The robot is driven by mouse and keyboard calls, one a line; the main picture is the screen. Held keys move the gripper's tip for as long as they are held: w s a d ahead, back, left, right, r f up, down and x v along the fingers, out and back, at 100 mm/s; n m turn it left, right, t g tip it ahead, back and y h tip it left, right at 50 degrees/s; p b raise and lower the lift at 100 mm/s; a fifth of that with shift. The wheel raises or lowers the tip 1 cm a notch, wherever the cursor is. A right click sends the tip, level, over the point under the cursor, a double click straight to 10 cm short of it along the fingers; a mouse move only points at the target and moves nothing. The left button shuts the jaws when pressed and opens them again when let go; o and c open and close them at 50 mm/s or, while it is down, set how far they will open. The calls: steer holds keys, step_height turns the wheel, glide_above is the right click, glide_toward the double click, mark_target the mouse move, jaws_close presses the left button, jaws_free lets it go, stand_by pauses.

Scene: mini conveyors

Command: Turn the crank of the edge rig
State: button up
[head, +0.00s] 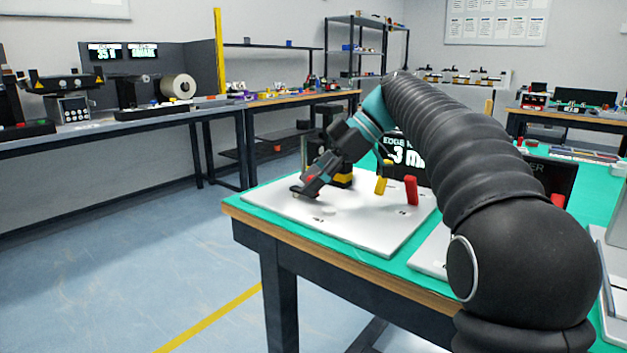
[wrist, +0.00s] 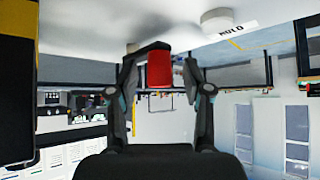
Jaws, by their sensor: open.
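The edge rig's white base plate (head: 370,235) lies on the green-topped bench, with a black and yellow rig body (head: 343,178) and a display (head: 407,155) behind it. My gripper (head: 305,189) is low over the plate's left part, in front of the rig body. In the wrist view my open gripper (wrist: 160,82) has one finger on each side of a red crank knob (wrist: 159,67) with a dark piece beside it. I cannot tell whether the fingers touch it. The black and yellow body (wrist: 18,75) fills the left edge there.
The bench's left edge is close by; open floor (head: 130,260) lies beyond.

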jaws_close()
steer(key=shift+s+f+m+b, duration=0.1)
steer(key=shift+m+b, duration=0.2)
